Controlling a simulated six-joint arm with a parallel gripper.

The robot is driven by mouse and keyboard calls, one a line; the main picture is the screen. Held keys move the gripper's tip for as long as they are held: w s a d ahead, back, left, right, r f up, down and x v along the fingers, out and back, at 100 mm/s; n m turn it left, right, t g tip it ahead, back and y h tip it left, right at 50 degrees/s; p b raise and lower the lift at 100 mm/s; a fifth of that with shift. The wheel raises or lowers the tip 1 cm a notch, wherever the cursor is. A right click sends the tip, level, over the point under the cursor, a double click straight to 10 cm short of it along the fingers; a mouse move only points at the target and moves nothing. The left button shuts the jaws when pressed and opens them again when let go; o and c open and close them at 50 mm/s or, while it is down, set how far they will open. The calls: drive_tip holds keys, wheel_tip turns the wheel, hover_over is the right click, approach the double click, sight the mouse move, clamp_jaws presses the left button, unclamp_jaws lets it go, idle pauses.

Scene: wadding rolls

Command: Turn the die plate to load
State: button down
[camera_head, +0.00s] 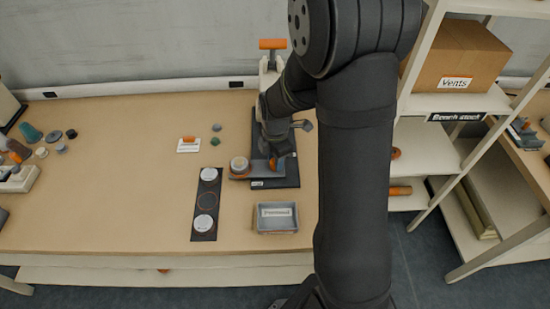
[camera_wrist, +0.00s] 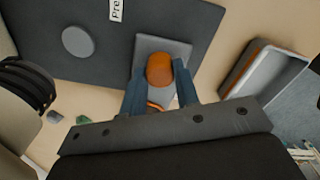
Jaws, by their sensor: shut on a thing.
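My gripper (camera_head: 275,161) is over the plate's right part. In the wrist view my gripper (camera_wrist: 160,85) is shut on an orange knob (camera_wrist: 160,68) on the grey plate (camera_wrist: 165,45). A grey disc (camera_wrist: 78,41) shows on the dark base (camera_wrist: 125,30). My arm hides much of the press.
A grey labelled tray (camera_head: 277,231) sits in front of the press. A black strip (camera_head: 207,215) with white round pieces lies to its left. A small white stand (camera_head: 188,146) is behind. Shelves (camera_head: 460,103) stand at right. The bench's left middle is clear.

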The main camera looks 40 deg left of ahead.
drive_tip(key=c, duration=1.1)
unclamp_jaws()
drive_tip(key=shift+r, duration=0.1)
wheel_tip(320, 180, up, 17)
drive_tip(key=shift+r, duration=0.15)
wheel_tip(320, 180, down, 18)
drive_tip(key=shift+r, duration=0.25)
idle(0.5)
